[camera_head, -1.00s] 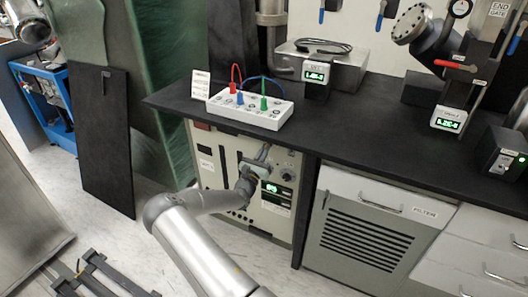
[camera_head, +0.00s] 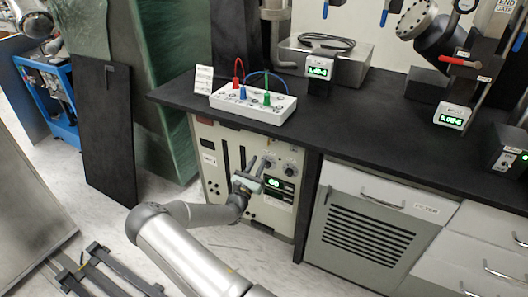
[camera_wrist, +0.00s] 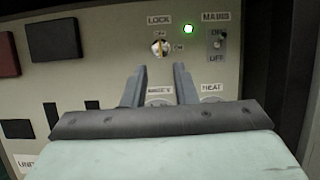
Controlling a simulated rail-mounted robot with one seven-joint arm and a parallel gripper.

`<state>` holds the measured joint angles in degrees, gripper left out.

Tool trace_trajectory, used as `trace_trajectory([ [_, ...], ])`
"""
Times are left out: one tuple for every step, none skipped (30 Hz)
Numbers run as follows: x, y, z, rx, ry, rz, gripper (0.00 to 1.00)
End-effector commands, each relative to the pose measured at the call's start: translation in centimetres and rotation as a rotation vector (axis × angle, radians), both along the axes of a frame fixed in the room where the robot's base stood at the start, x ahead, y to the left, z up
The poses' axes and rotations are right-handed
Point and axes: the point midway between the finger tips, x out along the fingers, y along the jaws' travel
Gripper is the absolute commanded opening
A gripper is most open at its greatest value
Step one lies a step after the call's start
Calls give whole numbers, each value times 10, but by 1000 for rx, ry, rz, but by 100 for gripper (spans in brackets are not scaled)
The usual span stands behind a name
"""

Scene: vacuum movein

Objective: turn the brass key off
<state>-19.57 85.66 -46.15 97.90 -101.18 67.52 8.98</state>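The brass key (camera_wrist: 159,47) sits in a lock under a LOCK label on a pale panel, in the upper middle of the wrist view. In the head view I cannot make out the key on the cabinet front. My gripper (camera_wrist: 161,70) is open and empty; its two dark fingers stand apart, with their tips just below the key in the wrist view. They do not flank the key, and I cannot tell their distance from the panel. In the head view my gripper (camera_head: 257,164) is in front of the cabinet's control panel (camera_head: 283,203).
A green lamp (camera_wrist: 187,29) is lit right of the lock. A MAINS toggle switch (camera_wrist: 219,40) is farther right, and labelled knobs are partly hidden behind my fingers. The black bench top (camera_head: 350,125) overhangs the panel, with a white box of coloured plugs (camera_head: 252,104) above.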

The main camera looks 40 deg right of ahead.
Motion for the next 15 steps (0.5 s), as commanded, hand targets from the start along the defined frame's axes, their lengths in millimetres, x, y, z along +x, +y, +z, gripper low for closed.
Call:
trace_trajectory([
  [-5,12,-5,0,4,3,25],
  [-8,18,-8,2,3,2,25],
  [-12,26,-12,0,4,3,25],
  [-15,32,-15,-1,4,3,25],
  [-18,38,-17,1,4,2,25],
  [-21,45,-21,0,4,3,25],
  [-23,49,-23,0,3,2,25],
  [-26,54,-25,0,3,1,25],
  [-28,59,-27,0,3,2,25],
  [-30,63,-29,1,4,2,25],
  [-31,66,-31,0,2,1,25],
  [-33,69,-32,0,2,1,25],
  [-35,72,-33,-1,2,0,25],
  [-35,74,-34,-1,2,0,25],
  [-36,76,-35,-1,2,1,25],
])
